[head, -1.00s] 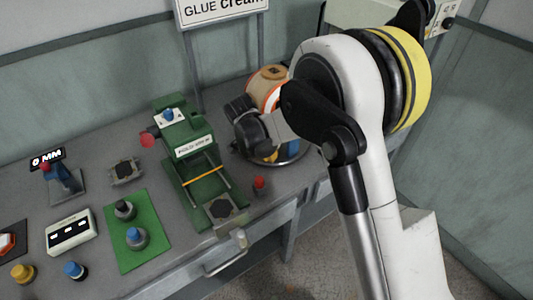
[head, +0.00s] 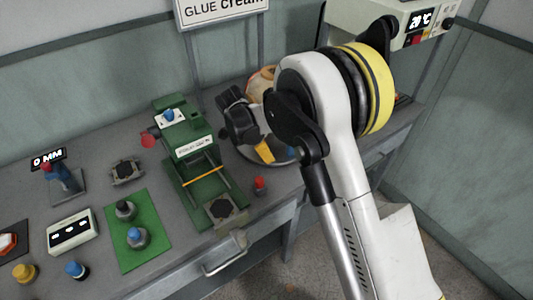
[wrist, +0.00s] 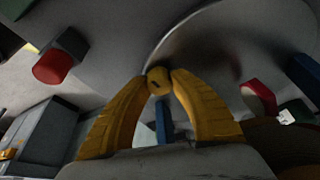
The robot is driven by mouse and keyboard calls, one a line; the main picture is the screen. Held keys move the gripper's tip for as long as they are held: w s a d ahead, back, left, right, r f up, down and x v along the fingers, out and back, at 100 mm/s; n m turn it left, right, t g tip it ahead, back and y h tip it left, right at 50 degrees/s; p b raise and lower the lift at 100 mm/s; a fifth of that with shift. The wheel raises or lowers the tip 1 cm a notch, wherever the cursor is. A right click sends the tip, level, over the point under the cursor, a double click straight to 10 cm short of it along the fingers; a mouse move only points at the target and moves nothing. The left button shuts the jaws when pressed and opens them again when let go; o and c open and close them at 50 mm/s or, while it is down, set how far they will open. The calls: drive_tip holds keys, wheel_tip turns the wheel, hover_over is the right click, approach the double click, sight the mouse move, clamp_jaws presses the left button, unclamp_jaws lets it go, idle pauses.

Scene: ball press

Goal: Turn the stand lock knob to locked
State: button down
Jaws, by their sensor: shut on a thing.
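In the wrist view, the two yellow fingers of my gripper (wrist: 158,84) are shut on a small yellow knob (wrist: 158,81) with a dark mark, seemingly the stand lock knob. A round grey plate (wrist: 205,45) curves behind the fingertips. In the head view my gripper (head: 264,156) is low over the round stand plate (head: 285,159), right of the green press (head: 195,150). The knob itself is hidden there by the gripper. I cannot read whether its mark shows locked. An orange and white ball (head: 262,78) is partly hidden behind my gripper.
A red-topped button (head: 260,185) stands close in front of the plate and shows as a red cylinder in the wrist view (wrist: 55,65). A blue post (wrist: 163,120) and a red piece (wrist: 260,97) are near the fingers. Several knobs stand on the left bench.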

idle(0.3)
drive_tip(key=c, duration=1.1)
unclamp_jaws()
drive_tip(key=shift+o, duration=0.2)
